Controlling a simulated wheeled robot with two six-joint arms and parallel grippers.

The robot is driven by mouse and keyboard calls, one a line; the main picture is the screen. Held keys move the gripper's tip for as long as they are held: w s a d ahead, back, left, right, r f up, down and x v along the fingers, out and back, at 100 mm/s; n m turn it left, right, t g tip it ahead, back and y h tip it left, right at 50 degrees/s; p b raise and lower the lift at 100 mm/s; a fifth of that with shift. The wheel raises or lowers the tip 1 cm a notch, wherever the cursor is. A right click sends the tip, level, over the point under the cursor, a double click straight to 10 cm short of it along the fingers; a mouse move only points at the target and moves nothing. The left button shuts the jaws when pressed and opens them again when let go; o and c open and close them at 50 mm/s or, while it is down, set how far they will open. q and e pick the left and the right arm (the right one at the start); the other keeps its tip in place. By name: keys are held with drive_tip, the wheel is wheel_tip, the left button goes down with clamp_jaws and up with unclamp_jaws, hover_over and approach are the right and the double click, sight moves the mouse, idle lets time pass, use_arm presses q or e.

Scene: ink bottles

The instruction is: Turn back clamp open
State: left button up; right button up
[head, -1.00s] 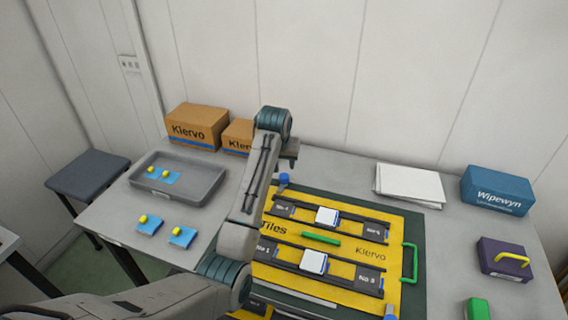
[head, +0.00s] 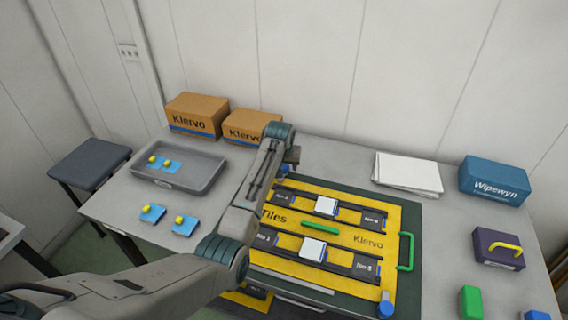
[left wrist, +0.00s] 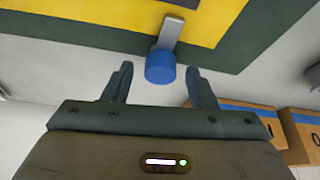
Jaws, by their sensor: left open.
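The back clamp is a grey lever (left wrist: 173,30) with a blue knob (left wrist: 160,67). In the left wrist view the lever reaches from the knob across the dark green border onto the yellow board (left wrist: 120,22). My left gripper (left wrist: 160,74) is open, with its two fingers on either side of the knob and visible gaps to it. In the head view my left gripper (head: 291,157) is at the board's back edge and mostly hides the back clamp. A front clamp's blue knob (head: 386,305) shows at the board's near edge. My right gripper is not in view.
The yellow board has a green handle (head: 405,251) and black rails with white blocks. Cardboard boxes (head: 197,116) and a grey tray (head: 205,174) stand to the left. White sheets (head: 407,172), a blue box (head: 494,181) and a purple block (head: 497,250) are at the right.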

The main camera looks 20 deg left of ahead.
use_arm(q)
drive_tip(key=shift+c, duration=1.4)
drive_tip(key=c, duration=0.7)
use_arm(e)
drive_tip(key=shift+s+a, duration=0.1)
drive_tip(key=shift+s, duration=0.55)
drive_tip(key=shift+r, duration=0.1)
